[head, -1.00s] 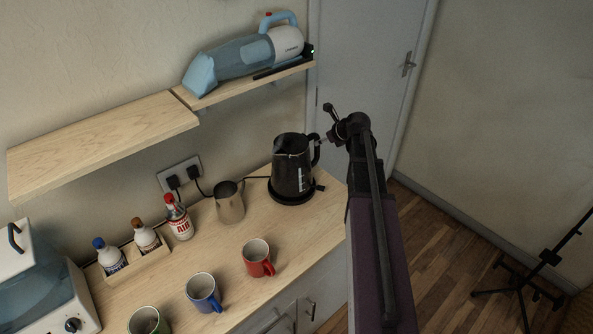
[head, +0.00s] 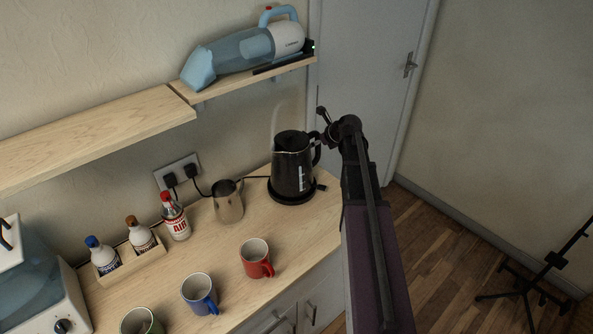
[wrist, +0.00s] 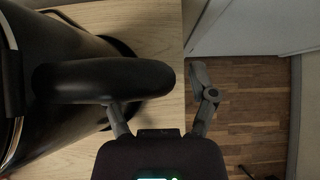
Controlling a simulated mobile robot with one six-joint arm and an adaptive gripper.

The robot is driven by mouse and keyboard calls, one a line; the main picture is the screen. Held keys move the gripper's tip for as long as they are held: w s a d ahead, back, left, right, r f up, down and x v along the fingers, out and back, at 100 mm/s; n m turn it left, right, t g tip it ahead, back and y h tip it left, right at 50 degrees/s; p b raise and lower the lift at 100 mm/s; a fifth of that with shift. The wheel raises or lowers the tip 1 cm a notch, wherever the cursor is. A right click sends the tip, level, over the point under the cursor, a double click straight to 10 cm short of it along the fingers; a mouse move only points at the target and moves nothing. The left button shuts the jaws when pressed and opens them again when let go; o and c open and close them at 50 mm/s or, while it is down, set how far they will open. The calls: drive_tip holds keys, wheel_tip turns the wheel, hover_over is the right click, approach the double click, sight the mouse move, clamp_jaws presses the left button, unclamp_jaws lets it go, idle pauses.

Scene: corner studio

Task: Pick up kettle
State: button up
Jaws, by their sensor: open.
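The black kettle (head: 291,165) stands upright on its round base (head: 291,194) near the right end of the counter, its handle toward my gripper. My gripper (head: 327,131) is beside the handle at the kettle's right in the head view. In the wrist view the kettle's body (wrist: 45,75) fills the left side, and its thick black handle (wrist: 105,80) reaches in toward my gripper (wrist: 160,95). The jaws are open and apart. The left finger is partly hidden by the handle; the right finger is clear of it. I cannot tell whether the left finger touches the handle.
A steel jug (head: 229,203) stands left of the kettle. A red mug (head: 255,258) and a blue mug (head: 198,292) are in front. A handheld vacuum (head: 245,55) lies on the shelf (head: 100,135) above. A tripod (head: 545,270) stands on the floor at right.

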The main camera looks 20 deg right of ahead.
sight(318, 133)
idle(0.3)
clamp_jaws()
drive_tip(key=shift+r+p, duration=0.45)
drive_tip(key=shift+p, duration=0.05)
idle(0.5)
drive_tip(key=shift+r+p, duration=1.45)
drive_tip(key=shift+r, duration=0.05)
drive_tip(key=shift+s+d+f, duration=0.1)
drive_tip(key=shift+s+d, duration=0.05)
drive_tip(key=shift+s, duration=0.15)
drive_tip(key=s+d+r+p, duration=0.1)
drive_tip(key=s+d, duration=0.7)
drive_tip(key=s, duration=0.4)
drive_tip(key=shift+s+r, duration=0.2)
drive_tip(key=shift+s, duration=0.15)
drive_tip(key=shift+d, duration=0.15)
